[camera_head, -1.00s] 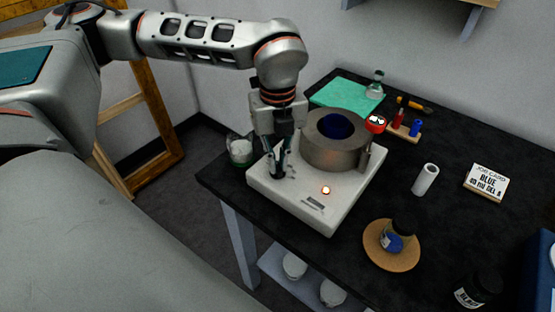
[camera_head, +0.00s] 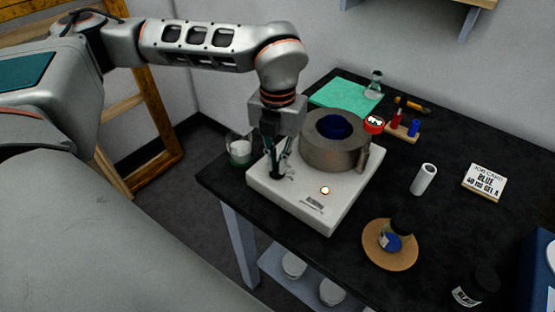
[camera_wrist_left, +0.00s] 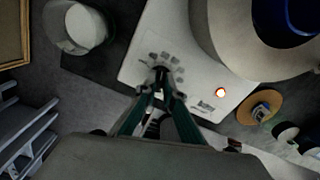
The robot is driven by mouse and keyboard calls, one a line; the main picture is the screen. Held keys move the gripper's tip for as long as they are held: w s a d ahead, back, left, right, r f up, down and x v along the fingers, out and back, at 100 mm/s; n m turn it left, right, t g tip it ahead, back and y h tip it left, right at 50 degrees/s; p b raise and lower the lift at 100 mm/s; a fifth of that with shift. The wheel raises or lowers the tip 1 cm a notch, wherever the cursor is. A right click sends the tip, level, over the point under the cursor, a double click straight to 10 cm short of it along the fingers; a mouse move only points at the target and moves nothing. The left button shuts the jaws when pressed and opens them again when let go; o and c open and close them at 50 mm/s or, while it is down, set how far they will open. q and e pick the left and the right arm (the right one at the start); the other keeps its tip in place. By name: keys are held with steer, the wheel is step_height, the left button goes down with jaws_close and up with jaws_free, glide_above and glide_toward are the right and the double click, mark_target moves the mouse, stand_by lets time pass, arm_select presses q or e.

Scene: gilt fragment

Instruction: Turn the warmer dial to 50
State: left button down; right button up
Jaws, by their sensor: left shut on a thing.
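The warmer (camera_head: 318,208) is a white box on the black table, with a small glowing orange light (camera_head: 325,190) and a dark display on its front. A grey metal ring-shaped pot (camera_head: 333,152) with a blue inside sits on it. My left gripper (camera_head: 278,172) points down at the warmer's left corner, shut on the small dark dial (camera_wrist_left: 160,71). In the left wrist view, grey marks fan out around the dial. The fingers mostly hide the dial, and its setting and the display cannot be read. My right gripper is not in view.
A glass beaker (camera_head: 239,150) stands just left of the warmer. A jar of blue (camera_head: 390,243) on a cork mat (camera_head: 388,262), a white roll (camera_head: 424,179) and a job card (camera_head: 485,182) are to the right. A green mat (camera_head: 345,95) and flask (camera_head: 375,84) lie behind.

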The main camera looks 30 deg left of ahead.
arm_select(q)
steer(key=shift+w+r, duration=0.1)
stand_by(0.4)
steer(key=c, duration=2.2)
jaws_free()
steer(key=shift+o, duration=0.2)
step_height(320, 180, up, 12)
